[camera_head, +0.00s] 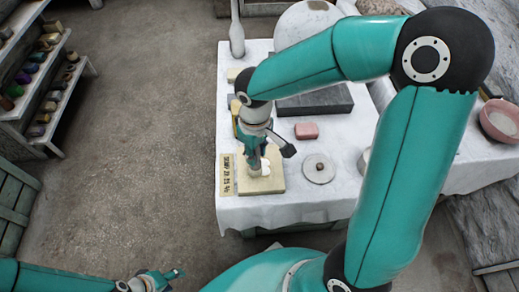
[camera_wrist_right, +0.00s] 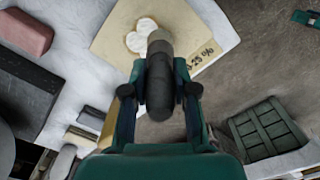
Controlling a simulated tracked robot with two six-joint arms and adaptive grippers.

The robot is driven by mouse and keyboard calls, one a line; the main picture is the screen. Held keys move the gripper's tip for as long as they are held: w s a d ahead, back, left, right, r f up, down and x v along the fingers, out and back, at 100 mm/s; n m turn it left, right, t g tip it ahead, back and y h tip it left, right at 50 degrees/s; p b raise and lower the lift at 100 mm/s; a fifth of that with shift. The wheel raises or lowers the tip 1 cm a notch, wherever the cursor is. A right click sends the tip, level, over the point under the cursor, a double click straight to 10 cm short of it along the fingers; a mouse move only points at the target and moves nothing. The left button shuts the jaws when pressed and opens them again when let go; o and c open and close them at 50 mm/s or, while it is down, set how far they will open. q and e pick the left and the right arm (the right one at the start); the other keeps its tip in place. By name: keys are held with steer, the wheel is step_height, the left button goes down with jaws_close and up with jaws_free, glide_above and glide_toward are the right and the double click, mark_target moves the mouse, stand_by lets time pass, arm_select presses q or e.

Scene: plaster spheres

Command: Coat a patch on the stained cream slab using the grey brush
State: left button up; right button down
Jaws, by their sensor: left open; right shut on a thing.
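The cream slab (camera_head: 272,184) lies near the table's front left corner; it also shows in the wrist view (camera_wrist_right: 108,42). A white lobed patch (camera_head: 265,167) marks its surface, and the wrist view shows this patch (camera_wrist_right: 140,37) beside the brush's end. My right gripper (camera_wrist_right: 159,92) is shut on the brush (camera_wrist_right: 160,85), which has a dark handle and a paler end over the slab. Whether its tip touches the slab is hidden. In the head view my right gripper (camera_head: 252,150) is above the slab. My left gripper (camera_head: 172,276) is open and empty, low over the floor.
A lettered strip (camera_head: 227,175) lies along the slab's left edge. A pink block (camera_head: 306,130), a round disc with a knob (camera_head: 318,169) and a dark grey slab (camera_head: 318,101) sit on the white-covered table (camera_head: 290,209). A pink bowl (camera_head: 501,121) stands far right.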

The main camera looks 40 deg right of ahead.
steer(key=shift+s, duration=0.1)
steer(key=shift+s+a, duration=0.4)
steer(key=shift+s, duration=0.1)
steer(key=shift+w+d+r, duration=0.1)
steer(key=shift+w+d, duration=0.3)
steer(key=shift+w, duration=0.15)
steer(key=shift+w+d, duration=0.4)
steer(key=shift+w, duration=0.35)
steer(key=shift+s, duration=0.15)
steer(key=shift+s+a+b, duration=0.4)
steer(key=shift+s+a, duration=0.4)
steer(key=shift+s, duration=0.35)
steer(key=shift+w+d, duration=0.1)
